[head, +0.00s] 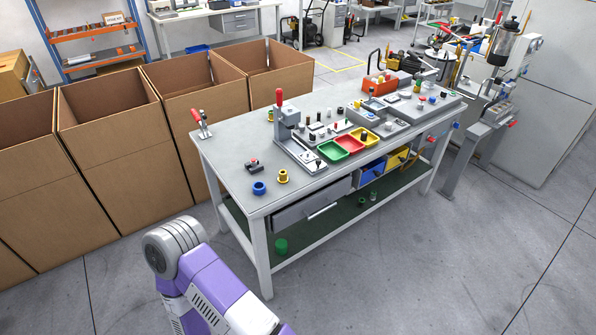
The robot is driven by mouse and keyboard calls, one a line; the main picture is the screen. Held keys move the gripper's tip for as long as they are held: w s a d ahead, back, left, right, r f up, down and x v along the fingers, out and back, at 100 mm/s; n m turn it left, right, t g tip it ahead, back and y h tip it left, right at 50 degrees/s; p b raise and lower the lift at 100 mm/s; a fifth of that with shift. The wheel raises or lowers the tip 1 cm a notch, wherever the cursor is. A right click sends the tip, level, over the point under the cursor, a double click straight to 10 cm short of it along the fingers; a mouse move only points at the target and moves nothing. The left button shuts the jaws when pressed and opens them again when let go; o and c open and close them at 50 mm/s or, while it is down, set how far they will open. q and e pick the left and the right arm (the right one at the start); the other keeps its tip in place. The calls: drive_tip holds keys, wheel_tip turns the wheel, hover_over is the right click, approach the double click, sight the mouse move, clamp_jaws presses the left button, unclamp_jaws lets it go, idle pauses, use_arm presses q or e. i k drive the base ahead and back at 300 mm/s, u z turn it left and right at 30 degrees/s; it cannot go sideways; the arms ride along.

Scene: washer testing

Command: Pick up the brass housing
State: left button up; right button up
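A small brass-yellow flanged part (283,177), which looks like the brass housing, stands upright near the front left corner of the workbench (232,176). A second brass-yellow part (270,115) is farther back, beside the red-handled press (285,115), which partly hides it. A purple and grey link of my arm rises from the bottom edge in front of the bench. It is well apart from both yellow parts. Neither gripper shows in the head view.
A blue ring (259,187) and a small dark red-topped part (253,165) are near the front yellow part. A red-handled clamp (202,123) is at the left edge. Green (333,151), red (350,142) and yellow (363,134) trays stand right. Open cardboard boxes (113,135) line the bench's back left.

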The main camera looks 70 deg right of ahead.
sight(282, 178)
drive_tip(key=z, duration=1)
drive_tip(key=i, duration=0.9)
drive_tip(key=z, duration=0.9)
